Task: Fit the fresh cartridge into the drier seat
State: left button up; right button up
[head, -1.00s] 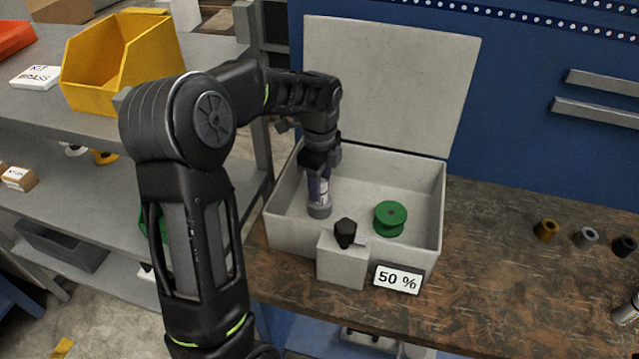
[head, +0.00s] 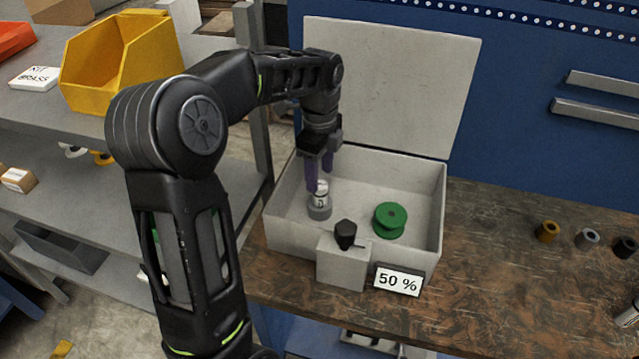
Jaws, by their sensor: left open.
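The cartridge (head: 320,194), a small pale cylinder with dark marks, stands upright in the grey round seat (head: 319,211) inside the open drier box (head: 435,200), at its left. My left gripper (head: 318,186) is open just above the cartridge, with its purple fingers pointing down around or beside its top; I cannot tell whether they touch it. The seat hides the cartridge's lower part. My right gripper is not in view.
A green spool (head: 390,219) sits in the box, right of the seat. A block with a black knob (head: 345,233) and a "50 %" sign (head: 398,280) stand at the box's front. The raised lid (head: 390,85) is behind.

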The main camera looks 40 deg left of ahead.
pick_arm(q)
notch_tip(320, 180, up, 8)
jog(key=shift+f, duration=0.25)
dwell(0.8)
